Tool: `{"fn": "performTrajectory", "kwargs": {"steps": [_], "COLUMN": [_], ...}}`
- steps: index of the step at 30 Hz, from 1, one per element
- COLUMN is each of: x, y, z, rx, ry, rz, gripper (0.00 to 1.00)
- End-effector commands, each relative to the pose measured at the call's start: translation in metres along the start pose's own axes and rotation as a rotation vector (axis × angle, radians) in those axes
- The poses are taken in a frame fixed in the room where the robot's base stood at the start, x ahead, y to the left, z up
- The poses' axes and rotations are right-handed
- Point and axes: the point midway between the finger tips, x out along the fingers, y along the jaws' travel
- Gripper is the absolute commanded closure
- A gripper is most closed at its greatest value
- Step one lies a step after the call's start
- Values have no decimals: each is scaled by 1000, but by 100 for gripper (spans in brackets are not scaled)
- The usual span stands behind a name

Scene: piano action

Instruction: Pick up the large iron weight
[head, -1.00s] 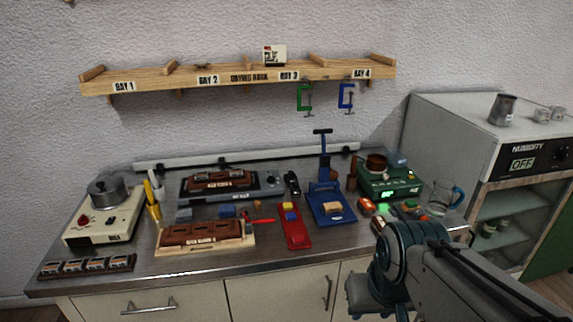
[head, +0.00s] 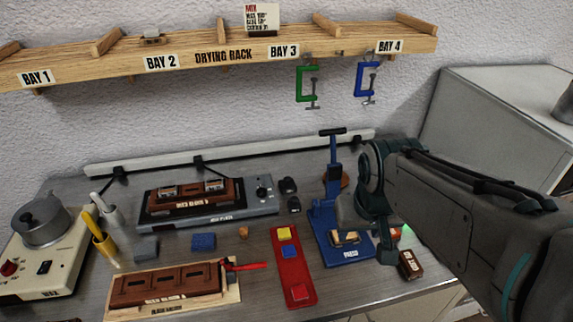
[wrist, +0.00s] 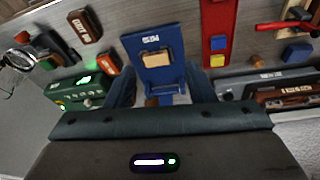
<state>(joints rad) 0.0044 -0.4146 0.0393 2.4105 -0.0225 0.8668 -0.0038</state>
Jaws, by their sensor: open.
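Two small dark weights stand on the counter just right of the grey hot plate. The rear weight (head: 288,185) and the front weight (head: 294,204) look close in size, so I cannot tell surely which is the large iron one. I cannot make out either in the wrist view. My gripper (head: 366,230) is open and empty, above the blue press, right of both weights and apart from them. In the wrist view its fingers (wrist: 158,80) show on either side of the lower part of the press.
The blue press (head: 345,248) has an upright lever. A red board (head: 292,268) with coloured blocks lies left of it. A brown labelled block (head: 410,264) is at right. Clamps (head: 306,85) hang from the drying rack (head: 225,57). The hot plate (head: 209,208) carries a brown mould.

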Motion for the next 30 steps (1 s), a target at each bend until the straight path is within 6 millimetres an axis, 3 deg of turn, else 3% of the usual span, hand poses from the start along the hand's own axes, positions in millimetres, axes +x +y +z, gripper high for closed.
{"fn": "performTrajectory", "kwargs": {"steps": [9, 15, 22, 30], "x": [55, 103, 151, 181], "y": [-29, -57, -86, -104], "z": [-123, -187, -235, -261], "rx": [-116, -172, -205, -216], "ry": [35, 65, 96, 116], "rz": [13, -23, -75, -113], "gripper": [51, 51, 51, 51]}}
